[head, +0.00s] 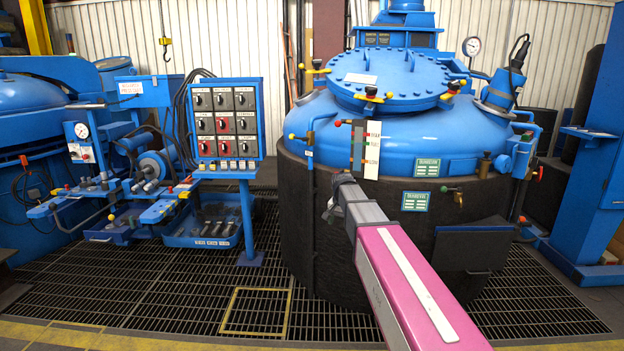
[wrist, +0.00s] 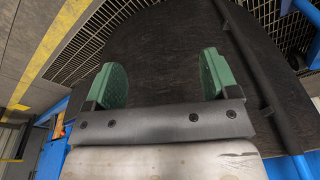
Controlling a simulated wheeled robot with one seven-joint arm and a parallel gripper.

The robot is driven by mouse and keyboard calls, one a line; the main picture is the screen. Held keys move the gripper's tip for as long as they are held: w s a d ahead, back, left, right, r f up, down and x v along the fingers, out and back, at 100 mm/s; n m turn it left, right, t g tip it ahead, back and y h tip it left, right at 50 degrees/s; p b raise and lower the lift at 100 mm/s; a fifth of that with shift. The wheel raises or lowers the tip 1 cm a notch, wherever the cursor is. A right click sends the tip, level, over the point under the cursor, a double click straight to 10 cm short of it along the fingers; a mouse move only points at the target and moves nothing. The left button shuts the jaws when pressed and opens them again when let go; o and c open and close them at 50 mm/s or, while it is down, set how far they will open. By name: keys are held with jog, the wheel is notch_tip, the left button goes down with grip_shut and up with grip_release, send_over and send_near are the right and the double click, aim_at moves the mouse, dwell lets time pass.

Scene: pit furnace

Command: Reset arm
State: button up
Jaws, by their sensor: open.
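My arm stretches forward in the head view, its pink and grey links pointing at the large blue and black furnace vessel (head: 395,230). Its far end overlaps the front of the vessel. My gripper (wrist: 162,82) shows in the wrist view with two green fingers set wide apart. It is open, with nothing between the fingers. The dark wall of the vessel (wrist: 165,45) fills the view behind them. I cannot tell how far the fingers are from that wall. The fingers cannot be made out in the head view.
A blue control panel (head: 225,120) with rows of knobs stands left of the vessel. A blue bin (head: 205,228) sits on the grated floor (head: 130,295). A blue machine with a gauge (head: 82,131) is at the far left, and a blue column (head: 600,165) stands at the right.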

jog(key=s+d+f+n, duration=0.1)
jog(key=s+d+f, duration=0.1)
jog(key=s+f, duration=0.3)
jog(key=s+d+f+n+g, duration=0.1)
jog(key=s+f, duration=0.5)
jog(key=s, duration=0.6)
jog(key=s+d+f+n, duration=0.3)
jog(key=s+f, duration=0.3)
jog(key=s, duration=0.3)
jog(key=shift+s+d+g, duration=0.3)
jog(key=shift+s+d, duration=0.05)
jog(key=shift+d, duration=0.45)
jog(key=shift+f, duration=0.1)
